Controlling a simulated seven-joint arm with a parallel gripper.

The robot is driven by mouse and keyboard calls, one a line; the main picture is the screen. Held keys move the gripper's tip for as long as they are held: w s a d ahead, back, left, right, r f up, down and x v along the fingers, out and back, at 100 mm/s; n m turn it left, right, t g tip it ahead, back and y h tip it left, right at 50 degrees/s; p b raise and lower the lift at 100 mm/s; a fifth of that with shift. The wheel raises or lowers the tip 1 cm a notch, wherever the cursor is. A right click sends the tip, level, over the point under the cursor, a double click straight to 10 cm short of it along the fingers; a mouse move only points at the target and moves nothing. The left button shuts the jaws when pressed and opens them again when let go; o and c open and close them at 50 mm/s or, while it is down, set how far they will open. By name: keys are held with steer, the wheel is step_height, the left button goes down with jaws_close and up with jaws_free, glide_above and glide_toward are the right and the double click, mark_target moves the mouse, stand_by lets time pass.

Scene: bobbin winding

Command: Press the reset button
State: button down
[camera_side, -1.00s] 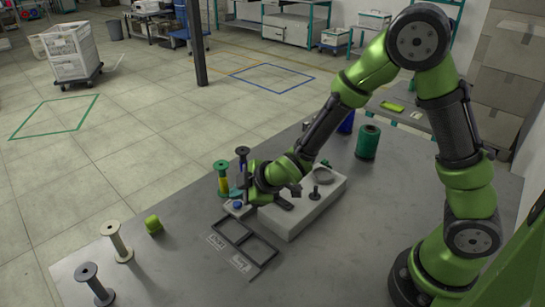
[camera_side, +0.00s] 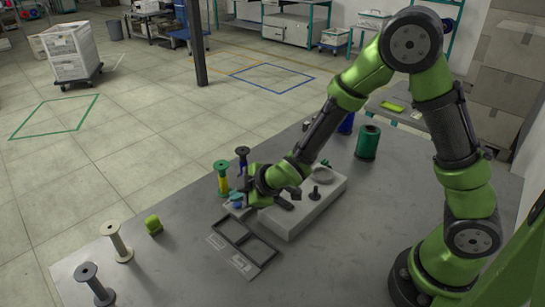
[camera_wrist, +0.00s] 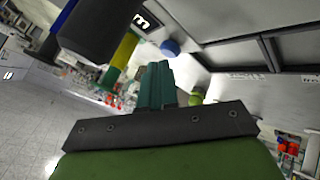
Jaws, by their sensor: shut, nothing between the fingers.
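The blue reset button (camera_side: 237,205) sits on a small light box at the left end of the grey machine block. In the wrist view it is a blue dome (camera_wrist: 170,48) just beyond my fingertips. My gripper (camera_side: 237,195) is shut and empty, low over the button's box in the side view. In the wrist view its teal fingers (camera_wrist: 156,70) lie together, with their tips close to the button. I cannot tell whether they touch it. My fingers partly hide the button in the side view.
The grey machine block (camera_side: 300,212) carries a dark spindle. A black two-compartment tray (camera_side: 246,241) lies in front. A yellow-and-green spool (camera_side: 222,178) and a dark-topped spool (camera_side: 242,158) stand behind my gripper. A green block (camera_side: 153,224) and two empty bobbins stand left.

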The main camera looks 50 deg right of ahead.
mark_target(240, 205)
steer(key=shift+f, duration=0.5)
stand_by(0.7)
steer(key=shift+r, duration=0.9)
steer(key=shift+r, duration=0.1)
steer(key=shift+r, duration=2.45)
